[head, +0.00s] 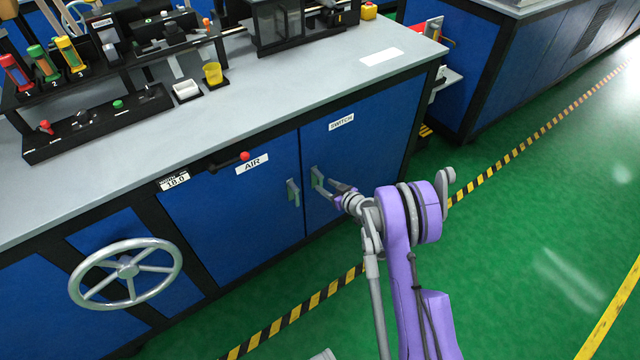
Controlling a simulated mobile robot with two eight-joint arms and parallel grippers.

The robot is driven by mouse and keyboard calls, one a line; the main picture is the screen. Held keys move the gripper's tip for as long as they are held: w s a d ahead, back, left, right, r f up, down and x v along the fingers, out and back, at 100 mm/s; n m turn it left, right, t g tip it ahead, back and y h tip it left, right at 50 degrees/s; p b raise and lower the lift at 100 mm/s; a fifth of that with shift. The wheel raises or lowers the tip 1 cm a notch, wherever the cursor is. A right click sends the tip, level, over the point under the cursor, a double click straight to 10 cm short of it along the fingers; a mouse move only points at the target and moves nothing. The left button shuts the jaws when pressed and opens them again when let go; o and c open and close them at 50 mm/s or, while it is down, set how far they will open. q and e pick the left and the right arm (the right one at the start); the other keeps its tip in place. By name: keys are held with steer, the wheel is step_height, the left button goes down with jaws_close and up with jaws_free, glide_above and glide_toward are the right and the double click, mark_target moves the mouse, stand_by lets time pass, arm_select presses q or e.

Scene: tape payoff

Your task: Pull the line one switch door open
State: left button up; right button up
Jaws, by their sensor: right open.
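The switch door (350,150) is a blue cabinet panel with a white "SWITCH" label, under the grey worktop, right of the "AIR" door (245,205). It looks shut, flush with the cabinet front. Its upright grey handle (315,177) sits near its left edge. My right gripper (326,184) is open at this handle, its fingers pointing left toward it. I cannot tell whether the fingers are around the handle or just beside it, or whether they touch. The purple right arm hides the door's lower right part. My left gripper is not in view.
The AIR door's handle (293,192) is close to the left of the switch handle. A red-knobbed lever (244,156) and a silver handwheel (126,272) stick out farther left. Green floor (520,220) with black-yellow tape is clear to the right.

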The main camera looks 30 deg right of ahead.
mark_target(321, 183)
steer(key=shift+b+x, duration=0.3)
steer(key=shift+x, duration=1.85)
jaws_close()
